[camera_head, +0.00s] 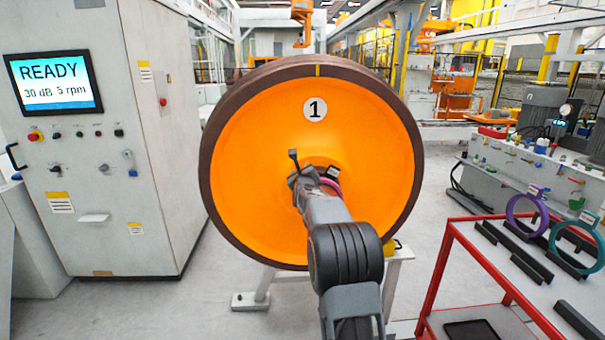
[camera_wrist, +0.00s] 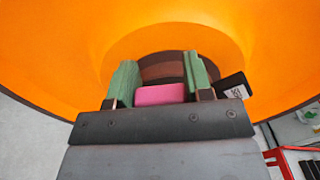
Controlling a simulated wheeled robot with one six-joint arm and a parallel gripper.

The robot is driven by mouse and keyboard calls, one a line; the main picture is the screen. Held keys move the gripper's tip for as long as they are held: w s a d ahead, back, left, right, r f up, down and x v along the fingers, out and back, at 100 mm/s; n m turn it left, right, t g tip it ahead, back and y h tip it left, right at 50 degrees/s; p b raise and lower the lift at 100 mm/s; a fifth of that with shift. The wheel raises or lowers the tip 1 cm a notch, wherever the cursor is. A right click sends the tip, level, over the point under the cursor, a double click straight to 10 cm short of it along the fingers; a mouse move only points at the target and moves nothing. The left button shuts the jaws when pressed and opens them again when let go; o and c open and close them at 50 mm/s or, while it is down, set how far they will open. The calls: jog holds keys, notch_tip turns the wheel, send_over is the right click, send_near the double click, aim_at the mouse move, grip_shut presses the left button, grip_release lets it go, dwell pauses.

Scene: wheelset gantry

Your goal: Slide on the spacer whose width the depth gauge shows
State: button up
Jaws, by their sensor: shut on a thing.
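My gripper (camera_wrist: 161,82) has its two green-padded fingers shut on a pink spacer (camera_wrist: 160,95) in front of the wheel's hub. In the head view the pink spacer (camera_head: 331,185) shows only as a small arc beside my wrist. Behind it in the wrist view is the dark brown round axle (camera_wrist: 162,71). I cannot tell whether the spacer is around the axle. The large orange wheel (camera_head: 255,150) with a brown rim is marked 1. A dark gauge with a small display (camera_wrist: 238,91) sits right of the fingers; its reading is too small to read.
A red cart (camera_head: 447,250) at the right carries a purple ring (camera_head: 511,209) and a teal ring (camera_head: 553,241) standing between dark bars. A control cabinet (camera_head: 150,150) stands at the left, its screen (camera_head: 53,82) showing READY. Pale floor lies between cabinet and wheel.

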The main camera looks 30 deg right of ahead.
jog(key=shift+p+x, duration=0.5)
jog(key=shift+x, duration=0.75)
jog(key=o, duration=1)
jog(key=shift+o, duration=0.2)
jog(key=shift+s+a, duration=0.1)
jog(key=shift+s, duration=0.05)
jog(key=b+v, duration=0.4)
jog(key=v, duration=0.9)
jog(key=shift+s+a, duration=0.1)
jog(key=shift+s, duration=0.15)
